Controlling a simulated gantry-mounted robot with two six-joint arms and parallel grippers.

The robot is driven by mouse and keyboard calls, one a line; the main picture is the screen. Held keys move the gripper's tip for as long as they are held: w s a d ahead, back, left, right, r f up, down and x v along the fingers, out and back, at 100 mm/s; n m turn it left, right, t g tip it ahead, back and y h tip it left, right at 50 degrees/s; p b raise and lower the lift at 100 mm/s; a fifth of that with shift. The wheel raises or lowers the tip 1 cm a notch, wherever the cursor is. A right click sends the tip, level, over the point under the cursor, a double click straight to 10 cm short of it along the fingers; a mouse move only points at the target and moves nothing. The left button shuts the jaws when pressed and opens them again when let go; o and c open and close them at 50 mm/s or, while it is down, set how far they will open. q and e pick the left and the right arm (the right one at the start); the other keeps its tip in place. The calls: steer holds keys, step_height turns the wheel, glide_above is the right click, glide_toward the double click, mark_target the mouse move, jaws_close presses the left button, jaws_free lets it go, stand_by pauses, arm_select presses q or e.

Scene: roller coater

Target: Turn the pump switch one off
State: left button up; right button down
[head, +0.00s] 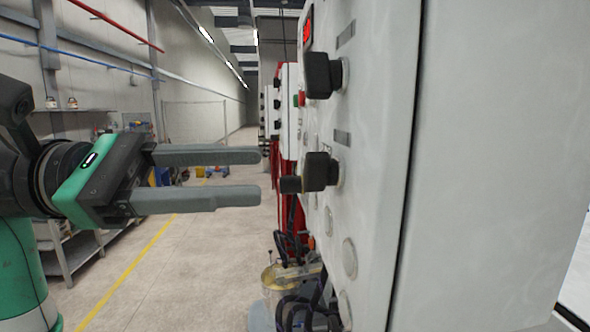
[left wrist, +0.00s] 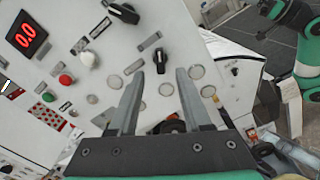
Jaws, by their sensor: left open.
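The control panel (head: 376,120) is white and carries black rotary knobs. An upper black knob (head: 322,75) and a lower black knob (head: 320,172) stick out of its face in the head view. Another dark knob (head: 290,185) shows just beyond the lower one. I cannot read which is pump switch one. My left gripper (head: 259,175) is open and empty, its fingers pointing at the panel, a little short of the knobs. In the left wrist view, a black knob (left wrist: 160,61) appears between the fingertips, and another knob (left wrist: 122,12) lies up and left.
The panel has a red display (left wrist: 27,34), a red button (left wrist: 65,80) and several pale round covers. A bucket and dark cables (head: 300,300) sit below it. A shelf (head: 75,250) stands at the left. The aisle floor (head: 200,270) is clear. My other arm shows at upper right in the wrist view.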

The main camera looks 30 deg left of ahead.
mark_target(304, 172)
arm_select(q)
steer(key=x, duration=0.6)
jaws_close()
